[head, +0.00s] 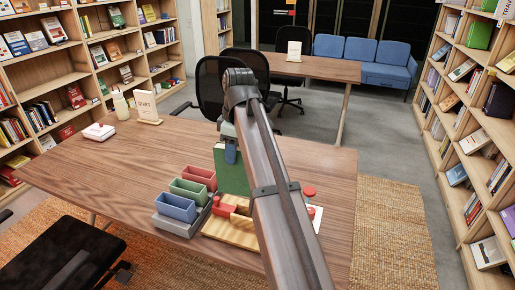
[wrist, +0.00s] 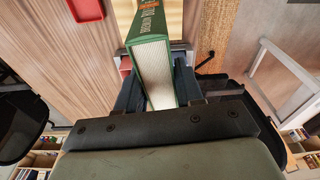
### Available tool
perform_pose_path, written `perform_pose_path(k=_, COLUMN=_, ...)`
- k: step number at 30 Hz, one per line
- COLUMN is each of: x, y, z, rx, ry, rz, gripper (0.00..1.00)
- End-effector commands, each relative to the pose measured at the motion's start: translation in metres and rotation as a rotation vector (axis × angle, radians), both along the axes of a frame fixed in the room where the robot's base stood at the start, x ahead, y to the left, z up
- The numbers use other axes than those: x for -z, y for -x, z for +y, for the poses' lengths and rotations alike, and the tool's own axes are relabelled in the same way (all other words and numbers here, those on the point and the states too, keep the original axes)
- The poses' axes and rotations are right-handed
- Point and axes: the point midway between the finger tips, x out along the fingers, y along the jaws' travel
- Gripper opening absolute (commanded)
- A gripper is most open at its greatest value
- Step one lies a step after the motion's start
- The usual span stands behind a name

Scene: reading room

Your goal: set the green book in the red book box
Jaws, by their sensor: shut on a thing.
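The green book (head: 232,178) hangs upright below my gripper (head: 230,150). In the wrist view the green book (wrist: 150,45) shows its spine and pale page edges between the two fingers of my gripper (wrist: 160,88), which is shut on it. The red book box (head: 199,178) stands just left of the book in the head view, at the far end of a row of boxes. Its open top faces up. My arm hides part of the book's right side and the table behind it.
A green box (head: 188,191) and a blue box (head: 176,207) stand beside the red one. A wooden tray (head: 232,236) with red pieces lies nearer. A "QUIET" sign (head: 147,105), bottle (head: 121,104) and white-and-red box (head: 99,131) stand further left. The table's left part (head: 90,175) is clear.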

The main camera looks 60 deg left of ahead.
Motion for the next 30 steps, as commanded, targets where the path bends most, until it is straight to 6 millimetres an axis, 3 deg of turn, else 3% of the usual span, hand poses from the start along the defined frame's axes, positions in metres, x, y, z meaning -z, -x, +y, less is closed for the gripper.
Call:
perform_pose_path(k=1, x=0.002, y=0.015, z=0.022, rx=-0.022, ry=0.000, rz=0.000, gripper=0.00)
perform_pose_path(k=9, x=0.016, y=0.068, z=0.117, rx=-0.086, ry=0.000, rz=0.000, gripper=0.00)
perform_pose_path(k=16, x=0.018, y=0.076, z=0.195, rx=-0.042, ry=-0.002, rz=-0.001, gripper=0.00)
perform_pose_path(k=23, x=0.011, y=0.072, z=0.229, rx=0.049, ry=-0.002, rz=-0.001, gripper=0.00)
perform_pose_path(k=30, x=0.013, y=0.072, z=0.228, rx=0.105, ry=-0.002, rz=-0.002, gripper=0.00)
